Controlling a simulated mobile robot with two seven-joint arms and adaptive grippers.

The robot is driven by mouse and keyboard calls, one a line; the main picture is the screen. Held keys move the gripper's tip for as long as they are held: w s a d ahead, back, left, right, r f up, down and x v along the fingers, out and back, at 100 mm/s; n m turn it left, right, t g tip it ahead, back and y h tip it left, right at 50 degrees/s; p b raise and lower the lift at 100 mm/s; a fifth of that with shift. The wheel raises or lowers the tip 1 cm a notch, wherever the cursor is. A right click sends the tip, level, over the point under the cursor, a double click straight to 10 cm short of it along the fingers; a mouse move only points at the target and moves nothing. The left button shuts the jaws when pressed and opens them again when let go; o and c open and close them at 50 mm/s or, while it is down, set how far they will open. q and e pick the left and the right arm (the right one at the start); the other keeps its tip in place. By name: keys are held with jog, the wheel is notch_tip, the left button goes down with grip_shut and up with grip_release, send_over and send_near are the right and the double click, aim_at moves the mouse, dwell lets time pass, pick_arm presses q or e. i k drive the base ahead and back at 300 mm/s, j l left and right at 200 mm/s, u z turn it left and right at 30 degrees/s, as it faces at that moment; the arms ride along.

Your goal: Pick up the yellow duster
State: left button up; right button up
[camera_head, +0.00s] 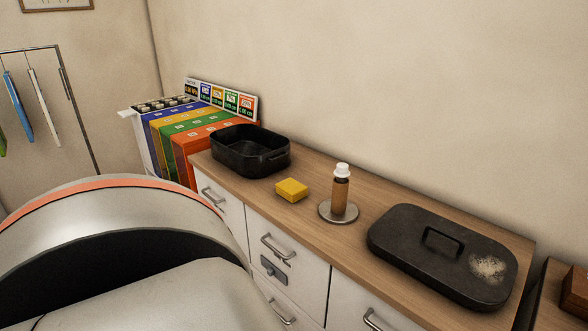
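The yellow duster (292,190) is a small yellow block lying flat on the wooden counter (378,199). It sits between a black roasting pan and a bottle on a round metal base, close to the counter's front edge. Nothing covers it. Neither of my grippers shows in the head view, so their state cannot be seen.
The black pan (250,151) stands left of the duster. The brown bottle with white cap (341,188) stands to its right. Farther right lies a black lid (440,252) with a pale powdery patch. White drawers (289,255) with handles are below. Coloured boxes (190,131) stand beyond the pan.

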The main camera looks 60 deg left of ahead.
aim_at(289, 189)
jog(key=u, duration=1.85)
